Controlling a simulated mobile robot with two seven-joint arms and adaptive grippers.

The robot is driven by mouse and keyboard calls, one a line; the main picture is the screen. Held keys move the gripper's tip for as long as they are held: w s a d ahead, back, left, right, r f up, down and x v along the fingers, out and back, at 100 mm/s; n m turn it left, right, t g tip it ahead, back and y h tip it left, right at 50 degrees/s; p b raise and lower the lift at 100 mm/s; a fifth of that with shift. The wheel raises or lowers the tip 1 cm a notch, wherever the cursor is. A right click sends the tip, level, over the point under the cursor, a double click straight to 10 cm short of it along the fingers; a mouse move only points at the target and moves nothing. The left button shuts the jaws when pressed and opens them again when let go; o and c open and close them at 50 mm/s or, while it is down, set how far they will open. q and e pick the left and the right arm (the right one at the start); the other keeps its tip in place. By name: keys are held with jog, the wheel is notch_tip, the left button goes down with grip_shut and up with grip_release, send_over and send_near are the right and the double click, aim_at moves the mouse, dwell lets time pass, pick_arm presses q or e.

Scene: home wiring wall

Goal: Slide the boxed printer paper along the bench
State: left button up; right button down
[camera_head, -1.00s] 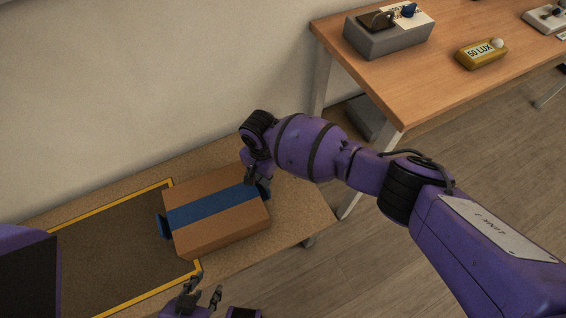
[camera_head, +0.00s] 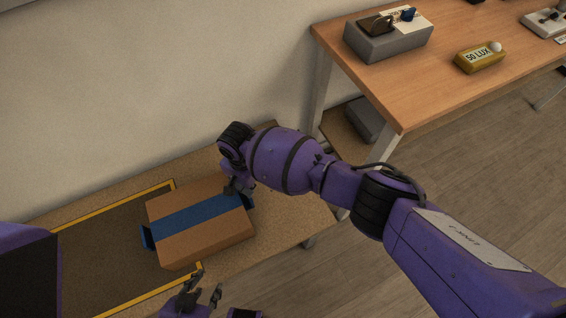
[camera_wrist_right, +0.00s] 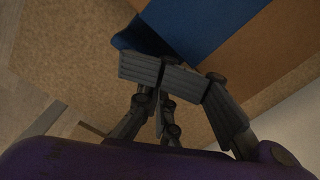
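The boxed printer paper, a brown carton (camera_head: 222,233) with a blue band and blue end tabs, lies flat on the low bench (camera_head: 290,215). It straddles the right yellow edge of a dark outlined area (camera_head: 100,250), its left part inside. In the right wrist view the carton (camera_wrist_right: 275,45) and its blue band fill the upper right. My right gripper (camera_head: 238,186) is at the carton's right end by the blue tab; its fingers look closed together, with nothing visible between them. My left gripper (camera_head: 203,287) is open and empty in front of the carton, near the bench's front edge.
A wall (camera_head: 130,90) runs behind the bench. A taller wooden table (camera_head: 420,85) stands to the right, carrying a grey box (camera_head: 390,42) and a yellow "50 LUX" device (camera_head: 480,60). The outlined area left of the carton is clear.

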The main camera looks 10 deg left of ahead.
aim_at(182, 211)
jog(key=shift+s+a, duration=0.1)
jog(key=shift+a, duration=0.1)
jog(key=shift+s+a, duration=0.7)
jog(key=shift+a, duration=0.3)
jog(key=shift+s+a, duration=0.7)
jog(key=shift+a, duration=0.3)
pick_arm(q)
jog(key=shift+s, duration=0.1)
pick_arm(e)
jog(key=shift+s+a, duration=0.75)
jog(key=shift+a, duration=0.3)
jog(key=shift+s+a, duration=0.7)
jog(key=shift+a, duration=0.3)
